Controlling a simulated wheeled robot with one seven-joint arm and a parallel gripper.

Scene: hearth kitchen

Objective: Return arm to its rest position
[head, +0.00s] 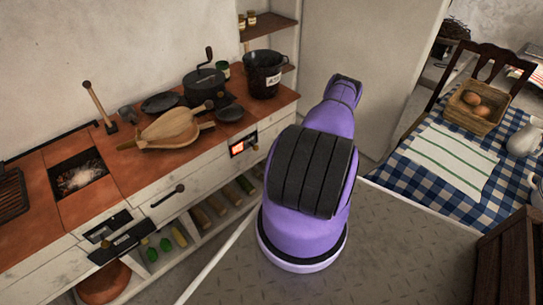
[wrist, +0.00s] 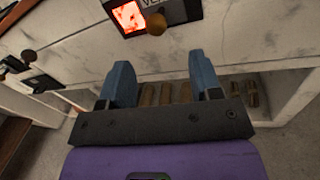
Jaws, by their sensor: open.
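My gripper (wrist: 163,85) shows in the wrist view with its two blue fingers wide apart and nothing between them. It faces the white front of the stove counter, below a small glowing red-orange window (wrist: 129,17) and a round brass-coloured knob (wrist: 156,24). My purple arm (head: 311,165) rises in the middle of the head view and leans away toward the back. In the head view the gripper itself is hidden behind the arm.
The stove counter (head: 140,174) on the left carries bellows (head: 168,130), pots and a black bucket (head: 263,75). A table with a blue checked cloth (head: 409,175) stands at the right, with a basket (head: 466,117) on it. A dark wooden crate (head: 508,262) is at lower right.

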